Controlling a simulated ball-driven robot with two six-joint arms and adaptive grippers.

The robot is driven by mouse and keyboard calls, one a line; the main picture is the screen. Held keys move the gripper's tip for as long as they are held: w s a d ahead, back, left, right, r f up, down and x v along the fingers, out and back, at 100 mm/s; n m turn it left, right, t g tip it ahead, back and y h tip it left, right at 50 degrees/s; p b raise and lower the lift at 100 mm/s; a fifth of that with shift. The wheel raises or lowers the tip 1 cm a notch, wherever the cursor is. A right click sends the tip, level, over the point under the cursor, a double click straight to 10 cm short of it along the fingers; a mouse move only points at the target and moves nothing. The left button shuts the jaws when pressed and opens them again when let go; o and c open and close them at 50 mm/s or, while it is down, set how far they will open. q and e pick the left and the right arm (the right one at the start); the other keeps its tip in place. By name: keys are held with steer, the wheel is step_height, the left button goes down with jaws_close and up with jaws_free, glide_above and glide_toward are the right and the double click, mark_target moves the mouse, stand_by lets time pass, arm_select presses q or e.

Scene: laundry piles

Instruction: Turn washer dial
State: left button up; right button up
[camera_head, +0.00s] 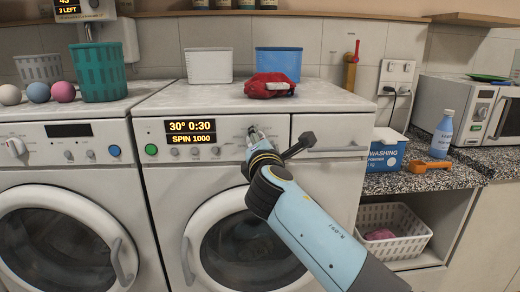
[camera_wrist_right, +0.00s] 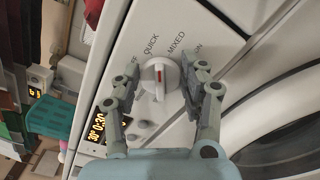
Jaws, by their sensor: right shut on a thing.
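The right-hand washer (camera_head: 210,190) has a lit display (camera_head: 192,132) reading 30° 0:30 and SPIN 1000. Its white round dial (camera_wrist_right: 159,74), with a red mark on its grip, sits on the front panel among printed words including QUICK and MIXED. My right gripper (camera_head: 255,133) is at the panel, right of the display. In the right wrist view its two fingers stand on either side of the dial, shut on it. In the head view the gripper covers the dial. My left gripper is not in view.
A second washer (camera_head: 65,200) stands at left, with a teal basket (camera_head: 101,70) and several balls on top. A red cloth (camera_head: 269,86) and white (camera_head: 208,66) and blue (camera_head: 278,63) bins sit on the right-hand washer. A dark lever-like part sticks out beside my gripper.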

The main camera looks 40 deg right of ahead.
steer(key=shift+f+m+b, duration=0.25)
steer(key=shift+m+b, duration=1.2)
steer(key=shift+m, duration=0.6)
steer(key=shift+f+m+b, duration=0.2)
steer(key=shift+m+b, duration=1.3)
steer(key=shift+m, duration=0.6)
steer(key=shift+f+m+b, duration=0.25)
steer(key=shift+m+b, duration=1.2)
steer(key=shift+m, duration=0.6)
steer(key=o, duration=1.1)
steer(key=shift+s, duration=0.1)
steer(key=v, duration=0.7)
steer(key=shift+s+a, duration=0.1)
steer(key=shift+a, duration=0.05)
